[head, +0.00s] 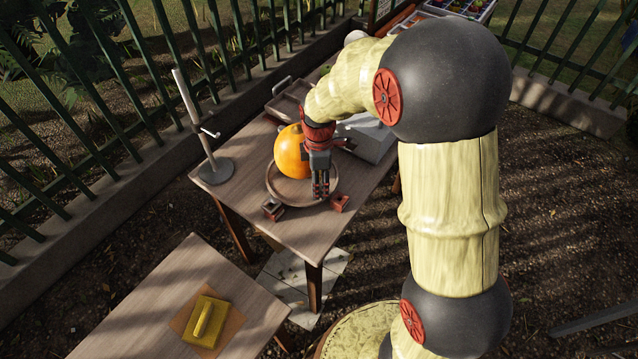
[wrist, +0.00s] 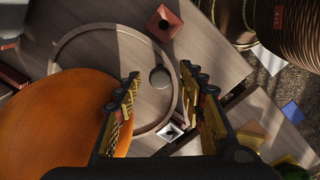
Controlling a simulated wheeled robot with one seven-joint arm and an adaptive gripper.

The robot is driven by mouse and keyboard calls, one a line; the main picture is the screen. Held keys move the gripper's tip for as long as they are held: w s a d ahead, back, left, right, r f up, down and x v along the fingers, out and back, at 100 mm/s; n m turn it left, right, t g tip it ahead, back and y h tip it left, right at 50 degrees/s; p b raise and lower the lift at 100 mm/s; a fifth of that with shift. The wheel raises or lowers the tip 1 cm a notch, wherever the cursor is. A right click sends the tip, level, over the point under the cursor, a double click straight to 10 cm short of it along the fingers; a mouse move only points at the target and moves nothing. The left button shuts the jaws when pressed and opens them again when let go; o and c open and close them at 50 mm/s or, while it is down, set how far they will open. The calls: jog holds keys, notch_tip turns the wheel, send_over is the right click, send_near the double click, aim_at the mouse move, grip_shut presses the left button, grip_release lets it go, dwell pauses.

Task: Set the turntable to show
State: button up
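The round wooden turntable (head: 275,187) lies on the table, its raised rim (wrist: 88,29) curving through the wrist view. A large orange pumpkin-like fruit (head: 288,152) sits on its far left part; the fruit (wrist: 55,125) fills the lower left of the wrist view. My gripper (head: 321,190) points down over the right side of the turntable, beside the fruit. In the wrist view my gripper (wrist: 160,74) is open, its two fingers apart with nothing held. A small round spot (wrist: 159,77) shows between the fingertips; I cannot tell whether it is a knob or a hole.
A metal stand (head: 214,168) with a tall rod is on the table's left. A tray (head: 287,103) is behind. A nearer table holds a yellow float-like tool (head: 205,322).

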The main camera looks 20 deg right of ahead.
jog(key=shift+c, duration=0.2)
grip_shut()
dwell(0.3)
dwell(0.4)
